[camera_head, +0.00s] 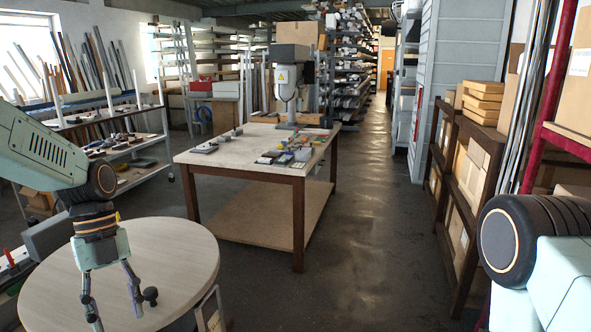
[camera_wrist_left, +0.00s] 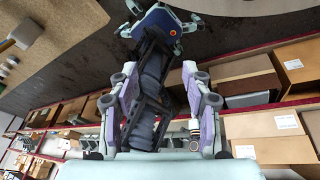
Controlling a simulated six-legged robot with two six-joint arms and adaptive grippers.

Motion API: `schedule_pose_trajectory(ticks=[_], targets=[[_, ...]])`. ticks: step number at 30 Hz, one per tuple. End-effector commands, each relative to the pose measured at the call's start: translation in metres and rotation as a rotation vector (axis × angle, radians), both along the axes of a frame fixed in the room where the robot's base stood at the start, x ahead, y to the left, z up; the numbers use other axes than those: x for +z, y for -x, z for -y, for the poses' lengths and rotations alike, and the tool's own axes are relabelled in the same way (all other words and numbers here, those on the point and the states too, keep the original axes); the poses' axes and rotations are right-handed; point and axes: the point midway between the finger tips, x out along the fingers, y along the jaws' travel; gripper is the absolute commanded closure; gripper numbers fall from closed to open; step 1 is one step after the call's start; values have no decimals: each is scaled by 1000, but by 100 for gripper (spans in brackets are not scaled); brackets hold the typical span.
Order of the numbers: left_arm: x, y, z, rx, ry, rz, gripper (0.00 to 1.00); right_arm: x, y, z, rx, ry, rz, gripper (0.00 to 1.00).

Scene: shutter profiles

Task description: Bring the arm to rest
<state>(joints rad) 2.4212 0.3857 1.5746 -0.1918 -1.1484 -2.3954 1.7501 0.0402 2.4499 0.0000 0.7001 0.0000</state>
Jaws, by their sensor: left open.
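My left arm comes in from the left, bent, with its gripper (camera_head: 117,314) pointing down in front of the round pale table (camera_head: 185,250). The fingers are spread apart and nothing shows between them in the head view. A small dark knob-shaped thing (camera_head: 150,295) shows just right of the right fingertip; I cannot tell whether it touches. In the left wrist view the two fingers of the left gripper (camera_wrist_left: 162,80) stand apart, with dark and blue parts, likely my own body, behind them. Part of my right arm shows at the right edge; its gripper is out of view.
A workbench (camera_head: 245,152) with a drill press (camera_head: 289,80) and small parts stands in the middle. A shelf with cardboard boxes (camera_head: 470,175) lines the right side. A rack (camera_head: 130,150) stands at the left. The aisle floor (camera_head: 375,200) is clear.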

Motion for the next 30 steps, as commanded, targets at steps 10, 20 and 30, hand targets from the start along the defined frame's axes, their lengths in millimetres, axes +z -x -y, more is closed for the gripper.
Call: schedule_pose_trajectory(ticks=[10, 20, 30], targets=[[-118, 36, 42, 523, -175, -28, 51, 0, 0, 0, 0, 0, 0, 60], [-219, 119, 76, 1207, -340, -47, 51, 0, 0, 0, 0, 0, 0, 60], [-264, 218, 90, 1889, -435, -56, 51, 0, 0, 0, 0, 0, 0, 60]])
